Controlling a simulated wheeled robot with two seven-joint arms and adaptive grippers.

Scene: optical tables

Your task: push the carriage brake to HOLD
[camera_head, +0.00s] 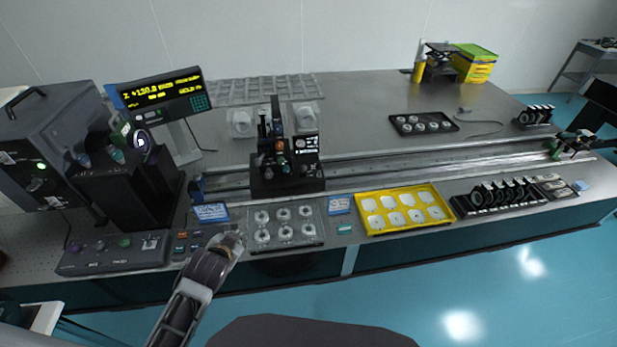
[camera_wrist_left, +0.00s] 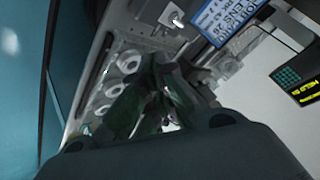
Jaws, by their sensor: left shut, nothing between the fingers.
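The carriage (camera_head: 288,180) is a black block with a post and knobs, sitting on the long rail at mid-table. I cannot pick out its brake or any HOLD mark for certain. A small metal lever on a pale plate (camera_wrist_left: 172,18) shows at the top of the left wrist view; I cannot tell whether it is the brake. My left gripper (camera_head: 233,243) is shut and empty over the table's front edge, left of the clear tray of round parts and apart from the carriage. Its fingers (camera_wrist_left: 160,95) also show in the left wrist view. My right gripper is not in view.
A clear tray (camera_head: 249,241) of round parts lies right of my left gripper, with a yellow tray (camera_head: 359,206) beyond. A control box (camera_head: 72,260) and blue label (camera_head: 211,212) lie left. A tilted readout (camera_head: 160,97) stands behind. The back table is partly clear.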

